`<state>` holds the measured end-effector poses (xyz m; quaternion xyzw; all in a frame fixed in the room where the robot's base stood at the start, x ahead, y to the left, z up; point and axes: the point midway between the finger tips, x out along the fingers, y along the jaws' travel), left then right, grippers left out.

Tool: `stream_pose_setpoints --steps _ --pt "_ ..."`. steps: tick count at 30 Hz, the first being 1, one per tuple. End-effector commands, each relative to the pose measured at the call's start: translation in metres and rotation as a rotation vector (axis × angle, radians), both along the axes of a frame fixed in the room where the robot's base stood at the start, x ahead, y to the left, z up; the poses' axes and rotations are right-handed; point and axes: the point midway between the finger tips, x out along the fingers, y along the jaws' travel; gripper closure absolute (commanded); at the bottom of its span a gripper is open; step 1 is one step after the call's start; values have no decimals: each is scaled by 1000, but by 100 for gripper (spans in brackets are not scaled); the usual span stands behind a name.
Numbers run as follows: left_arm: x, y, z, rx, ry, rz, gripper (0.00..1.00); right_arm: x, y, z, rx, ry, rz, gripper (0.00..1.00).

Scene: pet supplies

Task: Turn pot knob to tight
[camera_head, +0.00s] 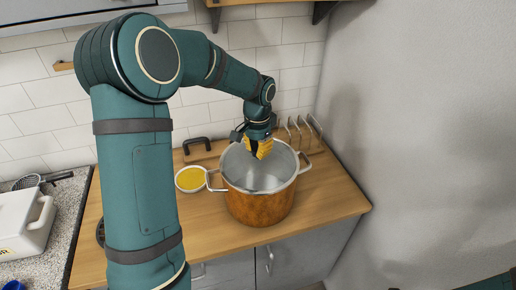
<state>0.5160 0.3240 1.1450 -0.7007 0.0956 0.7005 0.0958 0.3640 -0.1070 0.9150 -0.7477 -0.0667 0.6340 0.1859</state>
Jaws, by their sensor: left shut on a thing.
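A large pot (258,206) with an orange-brown outside and a silvery inside stands open on the wooden counter. It has a side handle at the left and one at the right. I cannot make out a knob on it. My left gripper (258,151) is over the pot's back rim, pointing down. It is shut on a small yellow thing (264,146), which is too small and partly hidden to name surely. I cannot tell whether this thing touches the pot. My right gripper is out of view.
A white bowl (191,179) with yellow contents stands close left of the pot. A dark handle (197,143) and a rack (300,130) are behind, near the tiled wall. A white container (25,222) is at far left. The wooden counter (335,198) is bare right of the pot.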

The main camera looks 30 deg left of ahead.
Motion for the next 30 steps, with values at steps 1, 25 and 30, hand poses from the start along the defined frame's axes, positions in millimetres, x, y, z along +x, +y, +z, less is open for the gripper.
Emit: stream_pose_setpoints --steps 1,25,30 --pt "-1 0 -2 -1 7 -10 100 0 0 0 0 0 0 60" --pt "-1 0 -1 0 3 -33 55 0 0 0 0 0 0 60" --pt "0 0 1 0 1 -32 55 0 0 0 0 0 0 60"
